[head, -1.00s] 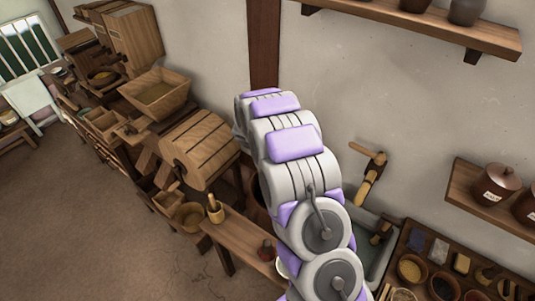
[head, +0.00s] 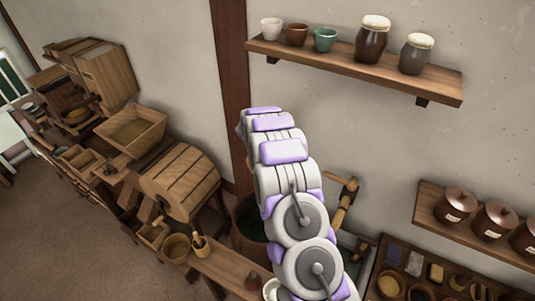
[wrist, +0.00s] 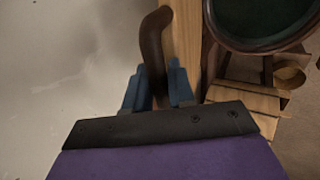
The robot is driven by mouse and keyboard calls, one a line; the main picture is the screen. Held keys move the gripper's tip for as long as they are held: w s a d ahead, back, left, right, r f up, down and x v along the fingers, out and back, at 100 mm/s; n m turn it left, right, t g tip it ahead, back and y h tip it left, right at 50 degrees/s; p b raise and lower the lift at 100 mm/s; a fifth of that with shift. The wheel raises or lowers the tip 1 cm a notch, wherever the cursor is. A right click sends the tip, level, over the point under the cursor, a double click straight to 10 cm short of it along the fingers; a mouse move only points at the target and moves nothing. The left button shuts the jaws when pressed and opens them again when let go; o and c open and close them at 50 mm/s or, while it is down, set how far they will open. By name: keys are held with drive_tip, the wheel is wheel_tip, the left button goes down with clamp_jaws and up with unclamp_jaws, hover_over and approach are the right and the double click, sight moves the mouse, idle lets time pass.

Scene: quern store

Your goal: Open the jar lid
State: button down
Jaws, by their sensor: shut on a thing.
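Brown jars with lids and pale labels stand on the right wall shelf in the head view: a left one (head: 455,205), a middle one (head: 495,220) and a right one (head: 525,238) cut by the edge. All their lids are on. In the wrist view my gripper (wrist: 157,88) has its blue fingers shut on a dark brown curved handle (wrist: 152,45), beside a pale wooden post (wrist: 186,35). In the head view my arm hides my gripper. It reaches toward the wall near the wooden post (head: 344,205), away from the jars.
An upper shelf (head: 350,72) holds cups and two cloth-topped jars (head: 373,40). A round tub with a dark green inside (wrist: 262,18) is close at right in the wrist view. A slatted wooden drum (head: 180,180), bench and bins line the left wall. Open floor lies lower left.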

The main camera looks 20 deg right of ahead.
drive_tip(key=shift+w+d, duration=0.1)
drive_tip(key=shift+d, duration=0.05)
drive_tip(key=c, duration=1.1)
unclamp_jaws()
drive_tip(key=b+v, duration=0.2)
drive_tip(key=v, duration=1.5)
drive_tip(key=shift+r+b, duration=0.1)
drive_tip(key=shift+b, duration=0.3)
